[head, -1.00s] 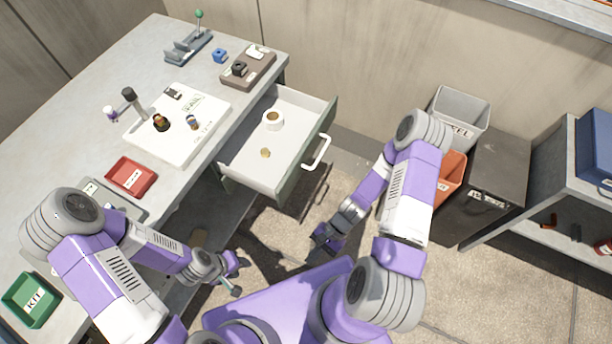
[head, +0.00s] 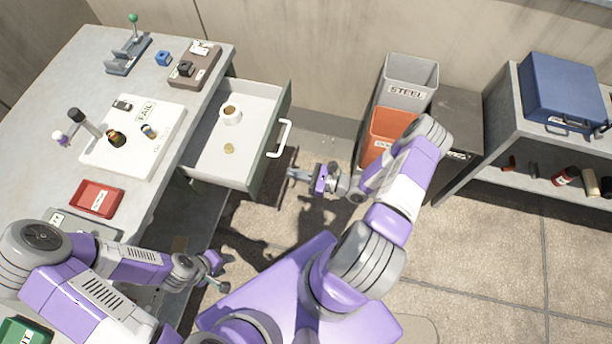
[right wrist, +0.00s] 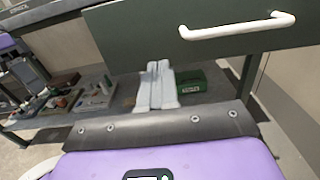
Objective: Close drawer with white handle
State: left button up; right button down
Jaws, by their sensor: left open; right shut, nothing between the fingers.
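The drawer (head: 212,165) stands pulled out from the workbench. Its dark green front carries a white handle (head: 280,138). My right gripper (head: 292,173) is shut and empty, just right of and below the handle in the head view, apart from it. In the right wrist view the shut fingertips (right wrist: 158,68) show below the drawer front (right wrist: 140,35), with the white handle (right wrist: 240,27) up and to the right. My left gripper (head: 222,272) is open and empty, low beside the bench's near side.
The drawer holds a white cup-like item (head: 231,115) and a small yellowish disc (head: 229,148). A grey STEEL bin (head: 408,75), an orange bin (head: 385,150) and a shelf (head: 510,145) stand to the right. Bare floor lies before the drawer.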

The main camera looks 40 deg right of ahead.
aim_at(264, 167)
jog(key=x, duration=0.7)
jog(key=shift+w+a+b, duration=0.1)
jog(key=shift+a+b, duration=0.1)
jog(key=shift+b, duration=0.15)
jog(key=shift+w, duration=0.15)
